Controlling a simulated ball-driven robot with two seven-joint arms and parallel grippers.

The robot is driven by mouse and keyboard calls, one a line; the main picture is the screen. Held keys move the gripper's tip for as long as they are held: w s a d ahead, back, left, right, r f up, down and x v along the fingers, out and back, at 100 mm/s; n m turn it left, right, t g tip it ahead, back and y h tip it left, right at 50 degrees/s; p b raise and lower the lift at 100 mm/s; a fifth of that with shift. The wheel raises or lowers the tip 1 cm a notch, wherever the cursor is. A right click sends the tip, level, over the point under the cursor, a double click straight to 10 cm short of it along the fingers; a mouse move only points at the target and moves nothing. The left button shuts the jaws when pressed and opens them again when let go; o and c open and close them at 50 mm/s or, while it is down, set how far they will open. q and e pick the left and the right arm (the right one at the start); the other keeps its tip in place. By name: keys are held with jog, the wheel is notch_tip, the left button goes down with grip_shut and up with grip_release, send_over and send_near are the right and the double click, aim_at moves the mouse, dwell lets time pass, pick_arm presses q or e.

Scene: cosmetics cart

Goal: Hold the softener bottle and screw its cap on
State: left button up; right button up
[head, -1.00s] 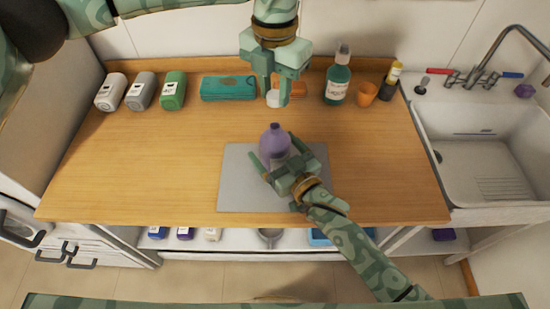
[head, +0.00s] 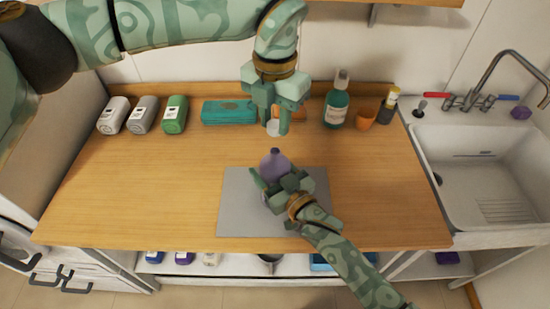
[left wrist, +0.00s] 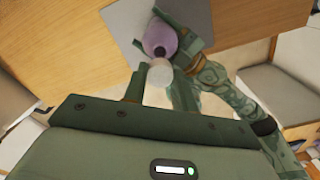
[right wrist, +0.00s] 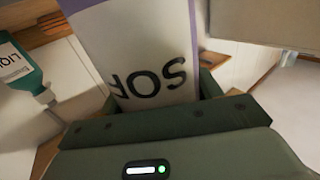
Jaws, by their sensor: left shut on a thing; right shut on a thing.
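The softener bottle (head: 274,164) is purple with a narrow neck and stands upright over the grey mat. My right gripper (head: 276,190) is shut around its body from the front right. The right wrist view shows its pale label (right wrist: 152,68) close up, with the lettering upside down. My left gripper (head: 275,126) comes down from above, behind the bottle, and is shut on the white cap (head: 273,128). In the left wrist view the cap (left wrist: 159,76) is at the fingertips, apart from the neck of the bottle (left wrist: 160,36). The bottle's base is partly hidden by my right gripper.
The grey mat (head: 240,215) lies on the wooden counter (head: 130,190). Behind are white, grey and green containers (head: 144,115), a folded teal cloth (head: 228,112), a teal bottle (head: 336,108), an orange cup (head: 365,118) and a yellow-topped bottle (head: 388,105). A sink (head: 475,160) is at right.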

pick_arm(q)
send_over(275, 151)
jog(key=shift+f, duration=2.05)
jog(key=shift+f, duration=0.1)
jog(key=shift+f, duration=0.8)
jog(key=shift+f, duration=0.55)
